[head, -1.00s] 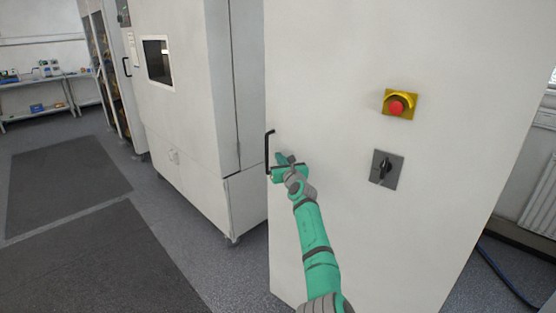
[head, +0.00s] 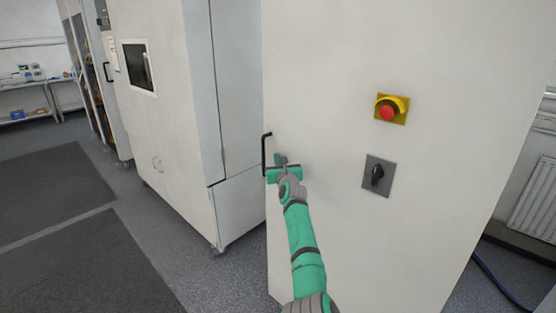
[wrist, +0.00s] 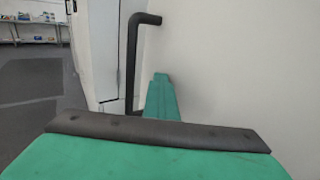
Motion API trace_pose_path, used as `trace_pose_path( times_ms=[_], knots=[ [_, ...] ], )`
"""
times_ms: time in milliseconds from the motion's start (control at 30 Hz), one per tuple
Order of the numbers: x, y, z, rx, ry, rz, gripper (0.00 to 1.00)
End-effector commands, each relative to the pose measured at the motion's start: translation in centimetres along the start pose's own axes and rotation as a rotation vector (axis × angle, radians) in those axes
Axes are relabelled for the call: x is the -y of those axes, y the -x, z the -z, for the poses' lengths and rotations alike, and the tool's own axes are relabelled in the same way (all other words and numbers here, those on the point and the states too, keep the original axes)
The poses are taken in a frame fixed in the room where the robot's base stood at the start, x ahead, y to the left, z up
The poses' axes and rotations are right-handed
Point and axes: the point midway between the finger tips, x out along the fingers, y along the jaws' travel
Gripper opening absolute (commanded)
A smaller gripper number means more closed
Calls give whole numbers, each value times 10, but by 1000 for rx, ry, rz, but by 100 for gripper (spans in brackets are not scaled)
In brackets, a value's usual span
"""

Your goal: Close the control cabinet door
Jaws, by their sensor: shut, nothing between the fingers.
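The control cabinet door (head: 325,100) is a large white panel that fills the right half of the head view. It carries a black bar handle (head: 264,155) at its left edge, a red emergency button on a yellow plate (head: 388,110) and a black rotary switch (head: 376,176). My gripper (head: 282,165) is shut and empty, just right of the handle and close to the door face. In the wrist view the handle (wrist: 133,60) stands left of my green finger (wrist: 160,97). I cannot tell whether the finger touches the door. The cabinet's interior is hidden.
Another white cabinet (head: 165,110) with a small window stands to the left, with a gap between it and the door. Dark mats (head: 60,260) lie on the grey floor at left. A radiator (head: 537,215) and a blue cable (head: 500,285) are at right.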

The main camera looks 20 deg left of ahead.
Motion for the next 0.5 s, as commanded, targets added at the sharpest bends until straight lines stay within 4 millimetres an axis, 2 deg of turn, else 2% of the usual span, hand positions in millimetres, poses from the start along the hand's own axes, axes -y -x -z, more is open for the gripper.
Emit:
trace_pose_path(
  times_ms=[33,500],
  knots=[
    [9,0,-9,13,0,14,0],
    [17,1,-12,18,0,25,0]
  ],
)
